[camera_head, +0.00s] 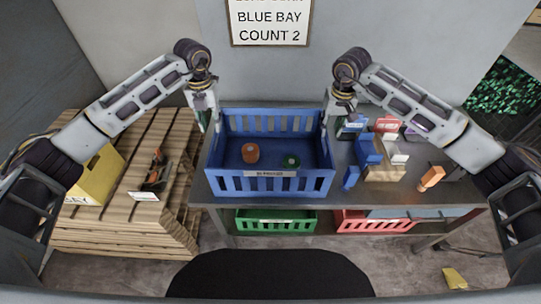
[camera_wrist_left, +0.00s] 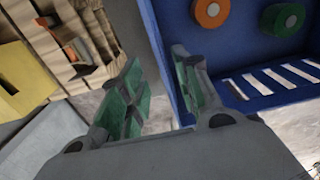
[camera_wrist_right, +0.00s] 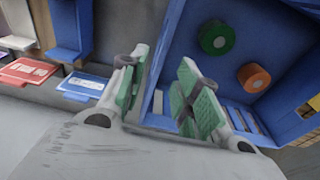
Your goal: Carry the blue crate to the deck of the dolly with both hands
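The blue crate (camera_head: 263,184) sits upright on the grey table, with an orange roll (camera_head: 250,153) and a green roll (camera_head: 291,161) inside. My left gripper (camera_head: 206,118) is at the crate's left wall, pointing down. In the left wrist view its fingers are apart, one outside the wall and one over the crate's side. My right gripper (camera_head: 336,112) is at the right wall. In the right wrist view its fingers are apart, with the wall's rim between them. I cannot tell whether either gripper touches the crate. I cannot make out a dolly in any view.
Slatted wooden pallets (camera_head: 120,228) with a yellow bin (camera_head: 97,178) stand left of the table (camera_head: 350,198). Small blue, red and white items and an orange item (camera_head: 431,178) lie right of the crate. Green (camera_head: 272,222) and red (camera_head: 375,222) crates are below the tabletop.

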